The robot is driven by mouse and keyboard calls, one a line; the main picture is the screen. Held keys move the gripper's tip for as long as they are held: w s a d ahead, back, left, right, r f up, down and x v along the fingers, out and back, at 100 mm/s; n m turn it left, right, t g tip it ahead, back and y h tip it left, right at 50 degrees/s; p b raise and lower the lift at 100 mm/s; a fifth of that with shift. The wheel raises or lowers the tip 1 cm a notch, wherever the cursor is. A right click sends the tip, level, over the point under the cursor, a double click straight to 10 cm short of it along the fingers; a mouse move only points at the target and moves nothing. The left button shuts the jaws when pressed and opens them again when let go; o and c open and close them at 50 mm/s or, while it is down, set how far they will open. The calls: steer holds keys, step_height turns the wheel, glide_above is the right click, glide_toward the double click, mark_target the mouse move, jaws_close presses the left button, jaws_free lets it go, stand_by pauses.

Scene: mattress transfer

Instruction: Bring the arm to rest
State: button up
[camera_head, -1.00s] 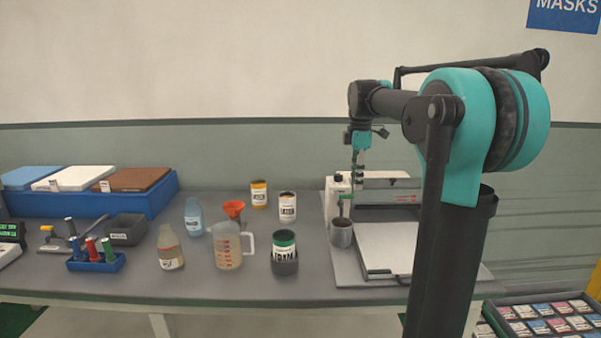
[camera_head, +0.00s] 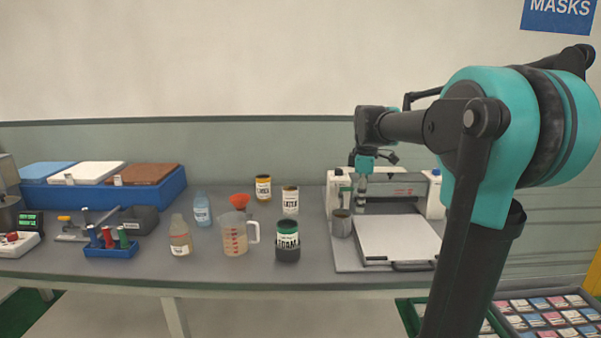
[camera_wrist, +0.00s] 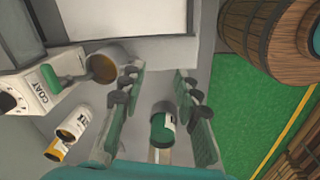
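My arm rises at the right of the head view, its teal elbow high and its forearm reaching left over the bench. My gripper (camera_head: 361,190) hangs from the wrist above the machine with the white plate, just right of the metal cup (camera_head: 341,223). In the wrist view, my gripper (camera_wrist: 160,85) shows its two green-padded fingers apart with nothing held between them. The green-lidded foam jar (camera_wrist: 163,128) shows beyond the gap, standing on the bench. In the head view that jar (camera_head: 288,241) stands left of the machine.
The white plate (camera_head: 398,240) lies in front of the machine. A measuring jug (camera_head: 235,235), bottles and cans stand on the bench to the left, beside a blue tray (camera_head: 105,198). A crate of cards (camera_head: 545,312) is at lower right.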

steer(key=s+f+m, duration=0.2)
steer(key=s+f, duration=0.1)
steer(key=f, duration=0.1)
steer(key=s+f+m+t, duration=0.1)
steer(key=s+f+m, duration=0.2)
steer(key=s+f, duration=0.1)
steer(key=s+f+m, duration=0.2)
steer(key=s+f, duration=0.2)
steer(key=f, duration=0.1)
steer(key=shift+s+d+f+m+t, duration=0.2)
steer(key=shift+d+f+m+t, duration=0.05)
steer(key=shift+m+t, duration=0.15)
steer(key=s+f+m+t, duration=0.1)
steer(key=s+f+m, duration=0.5)
steer(key=s+f, duration=0.4)
steer(key=shift+s+d+m+t, duration=0.15)
steer(key=shift+s+m+t, duration=0.2)
steer(key=shift+s, duration=0.3)
steer(key=shift+o, duration=0.5)
